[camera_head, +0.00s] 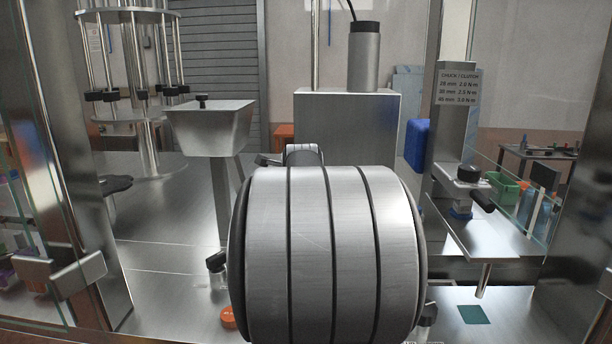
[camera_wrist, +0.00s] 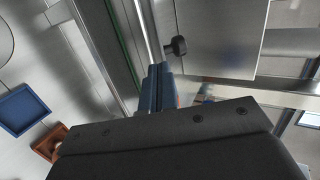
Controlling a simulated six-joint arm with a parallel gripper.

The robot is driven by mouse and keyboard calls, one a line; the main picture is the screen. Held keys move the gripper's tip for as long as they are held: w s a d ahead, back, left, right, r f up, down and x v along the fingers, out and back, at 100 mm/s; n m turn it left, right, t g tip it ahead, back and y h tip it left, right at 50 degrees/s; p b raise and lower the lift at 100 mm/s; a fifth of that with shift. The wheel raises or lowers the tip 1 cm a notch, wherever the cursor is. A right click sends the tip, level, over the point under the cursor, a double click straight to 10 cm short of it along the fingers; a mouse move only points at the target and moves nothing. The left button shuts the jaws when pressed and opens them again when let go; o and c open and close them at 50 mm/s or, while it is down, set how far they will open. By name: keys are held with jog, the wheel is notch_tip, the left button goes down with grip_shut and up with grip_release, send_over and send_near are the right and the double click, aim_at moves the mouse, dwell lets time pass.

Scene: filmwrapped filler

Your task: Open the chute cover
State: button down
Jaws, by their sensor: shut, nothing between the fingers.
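In the wrist view, my gripper (camera_wrist: 159,84) is shut, its dark blue fingers together and empty. A flat metal panel (camera_wrist: 222,38) with a dark knob (camera_wrist: 178,46) near its left edge lies just beyond the fingertips. The knob is close to the fingers; I cannot tell whether they touch. This panel may be the chute cover, but the view does not settle it. In the head view, my large silver arm link fills the middle and hides my gripper. A sloped metal plate (camera_head: 490,245) stands at the right, with a black knob (camera_head: 483,200) above it.
A metal hopper (camera_head: 210,115) stands at the left, and a grey box (camera_head: 345,125) behind my arm. A sign post (camera_head: 457,110) and glass panels (camera_head: 520,190) are at the right. An orange cap (camera_head: 228,317) lies low. A blue tray (camera_wrist: 24,109) shows in the wrist view.

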jog(key=w, duration=0.3)
jog(key=shift+w+a+r, duration=0.15)
jog(key=shift+w+a, duration=0.05)
dwell(0.3)
jog(key=shift+w, duration=0.1)
jog(key=shift+w+r, duration=0.35)
jog(key=shift+w, duration=0.35)
jog(key=shift+w+r, duration=0.3)
jog(key=shift+w, duration=0.35)
jog(key=shift+w+r, duration=0.25)
jog(key=shift+w, duration=0.5)
jog(key=shift+w+r, duration=0.25)
jog(key=shift+w, duration=0.55)
jog(key=shift+w+r, duration=0.25)
jog(key=shift+w, duration=0.5)
